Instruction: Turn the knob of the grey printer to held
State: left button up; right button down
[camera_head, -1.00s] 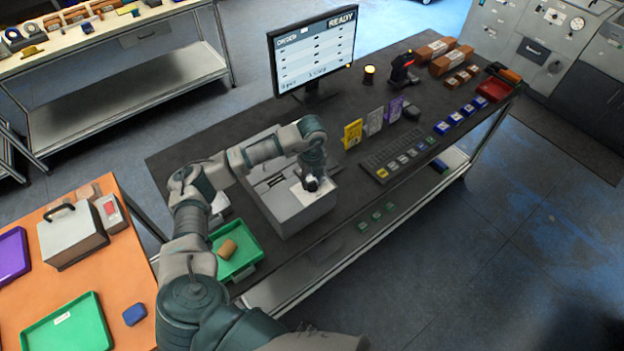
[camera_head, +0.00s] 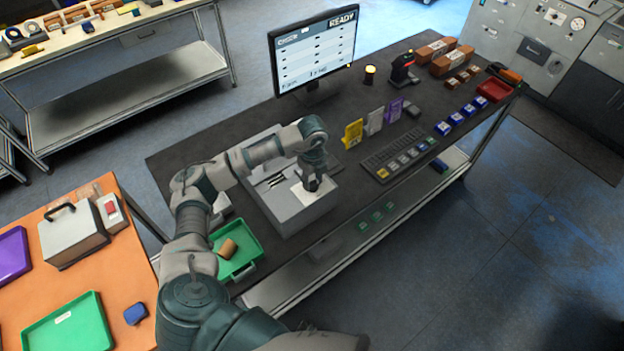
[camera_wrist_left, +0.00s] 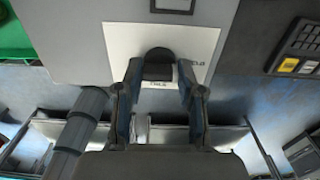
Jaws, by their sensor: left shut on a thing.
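The grey printer (camera_head: 292,211) stands on the dark worktop, with a white label plate (camera_head: 304,196) on its top. In the left wrist view the printer (camera_wrist_left: 82,45) fills the upper middle, and its black knob (camera_wrist_left: 158,66) sits on the white label plate (camera_wrist_left: 196,48). My left gripper (camera_head: 312,185) reaches down to the plate from above. In the left wrist view its fingers (camera_wrist_left: 158,82) are at both sides of the knob, shut on it. The lettering on the plate is partly covered and hard to read. My right gripper is in no view.
A green tray (camera_head: 252,234) with a brown item (camera_head: 228,249) is left of the printer. A monitor (camera_head: 314,52) reading READY stands behind. A keypad (camera_head: 397,158), yellow card (camera_head: 353,133) and several blue boxes are to the right.

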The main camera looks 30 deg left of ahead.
aim_at(313, 181)
pick_arm(q)
jog(key=o, duration=1.1)
jog(key=shift+s+d+f, duration=0.1)
jog(key=shift+f, duration=0.05)
jog(key=shift+o, duration=0.2)
jog(key=shift+r, duration=0.35)
notch_tip(313, 181, up, 11)
jog(key=shift+w+r, duration=0.15)
jog(key=shift+w, duration=0.05)
